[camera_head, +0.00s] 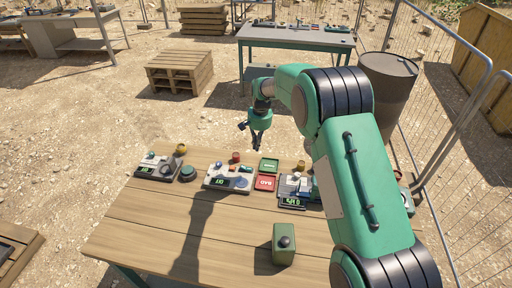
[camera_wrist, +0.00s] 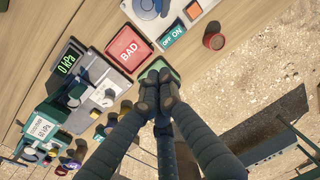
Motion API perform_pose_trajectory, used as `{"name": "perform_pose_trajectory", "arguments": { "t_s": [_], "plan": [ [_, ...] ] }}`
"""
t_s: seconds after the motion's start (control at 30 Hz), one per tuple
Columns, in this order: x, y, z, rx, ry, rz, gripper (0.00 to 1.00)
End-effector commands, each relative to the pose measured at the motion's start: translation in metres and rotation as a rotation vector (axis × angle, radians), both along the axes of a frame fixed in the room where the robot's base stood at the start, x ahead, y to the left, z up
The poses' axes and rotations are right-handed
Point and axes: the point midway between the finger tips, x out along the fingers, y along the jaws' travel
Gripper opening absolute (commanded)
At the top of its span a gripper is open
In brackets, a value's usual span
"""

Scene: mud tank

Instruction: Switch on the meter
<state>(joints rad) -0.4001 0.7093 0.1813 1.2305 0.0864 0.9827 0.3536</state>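The middle instrument (camera_head: 229,178) is a pale box with a lit green display and a round blue knob on the table. A right-hand instrument (camera_head: 291,203) also has a lit display, reading 0 kPa in the wrist view (camera_wrist: 67,62). I cannot tell which one is the meter. My gripper (camera_head: 256,143) hangs above the table's far edge, empty, its fingertips (camera_wrist: 155,88) together over the green tray.
A red BAD tray (camera_head: 265,183) and a green tray (camera_head: 269,165) lie between the instruments. A third instrument (camera_head: 157,168) stands left. A red pot (camera_wrist: 213,41) is beside the middle one. A green box with a dark knob (camera_head: 284,244) stands in front. The table's front left is clear.

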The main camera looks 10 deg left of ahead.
Motion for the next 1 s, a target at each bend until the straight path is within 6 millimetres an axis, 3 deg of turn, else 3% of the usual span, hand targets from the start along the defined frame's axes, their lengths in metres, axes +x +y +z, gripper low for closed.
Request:
{"name": "perform_pose_trajectory", "arguments": {
  "t_s": [0.37, 1.0],
  "plan": [
    [-0.002, -0.001, -0.002, 0.03, 0.009, 0.002, 0.0],
    [-0.002, -0.013, -0.004, 0.353, 0.014, 0.002, 0.0]
  ]
}}
